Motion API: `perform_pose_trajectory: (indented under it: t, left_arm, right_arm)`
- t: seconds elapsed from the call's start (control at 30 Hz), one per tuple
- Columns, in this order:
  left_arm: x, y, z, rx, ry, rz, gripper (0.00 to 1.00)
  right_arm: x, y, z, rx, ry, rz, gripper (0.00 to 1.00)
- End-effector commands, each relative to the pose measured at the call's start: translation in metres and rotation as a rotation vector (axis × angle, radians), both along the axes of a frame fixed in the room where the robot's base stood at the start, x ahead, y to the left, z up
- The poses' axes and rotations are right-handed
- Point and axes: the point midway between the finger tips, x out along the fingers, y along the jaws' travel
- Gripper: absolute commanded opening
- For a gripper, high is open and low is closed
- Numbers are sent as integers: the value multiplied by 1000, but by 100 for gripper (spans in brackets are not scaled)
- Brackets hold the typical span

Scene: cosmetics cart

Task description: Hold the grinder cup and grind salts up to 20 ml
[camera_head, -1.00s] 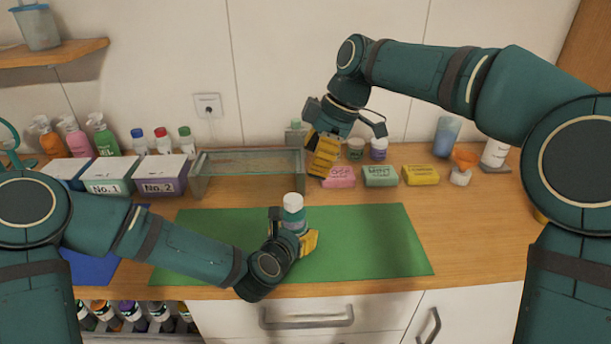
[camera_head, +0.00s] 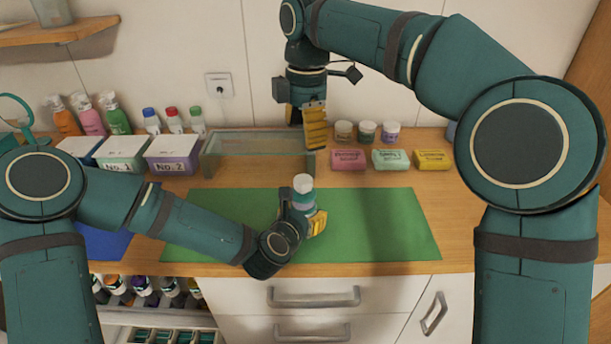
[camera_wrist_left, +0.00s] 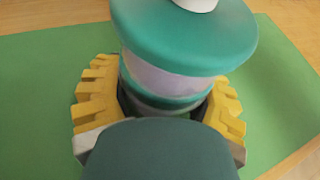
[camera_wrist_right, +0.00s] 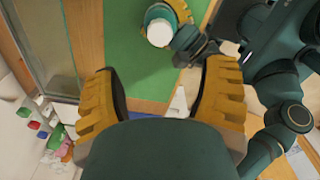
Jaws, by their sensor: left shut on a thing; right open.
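The grinder cup (camera_head: 304,187) is a teal cylinder with a pale band and a white top, upright over the green mat (camera_head: 385,225). My left gripper (camera_head: 304,220) is shut around its body. In the left wrist view, the yellow fingers press both sides of the cup (camera_wrist_left: 180,45). My right gripper (camera_head: 304,125) is open and empty, well above and behind the cup. In the right wrist view its two yellow fingers (camera_wrist_right: 160,100) are wide apart, with the cup's white top (camera_wrist_right: 160,32) beyond them. I cannot see any salt or the fill level.
A glass shelf (camera_head: 255,143) stands behind the mat. Soap bars (camera_head: 348,160) and small jars (camera_head: 367,131) stand behind right. Boxes marked No. 1 and No. 2 (camera_head: 172,163), with bottles behind, stand left. The mat's right half is clear.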

Motion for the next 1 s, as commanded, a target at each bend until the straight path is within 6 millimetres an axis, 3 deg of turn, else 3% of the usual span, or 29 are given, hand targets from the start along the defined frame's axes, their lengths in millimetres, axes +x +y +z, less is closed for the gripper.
perform_pose_trajectory:
  t: [0.17, 0.7, 1.0]
  left_arm:
    - [0, 0, 0, 0, 0, 0, 18]
    - [0, 0, 0, 0, 0, 0, 18]
    - [0, 0, 0, 0, 0, 0, 18]
  right_arm:
    - [0, 3, -10, -29, -5, 24, 72]
    - [-1, 2, -103, -27, -3, 22, 72]
    - [0, 2, -119, -26, -6, 20, 72]
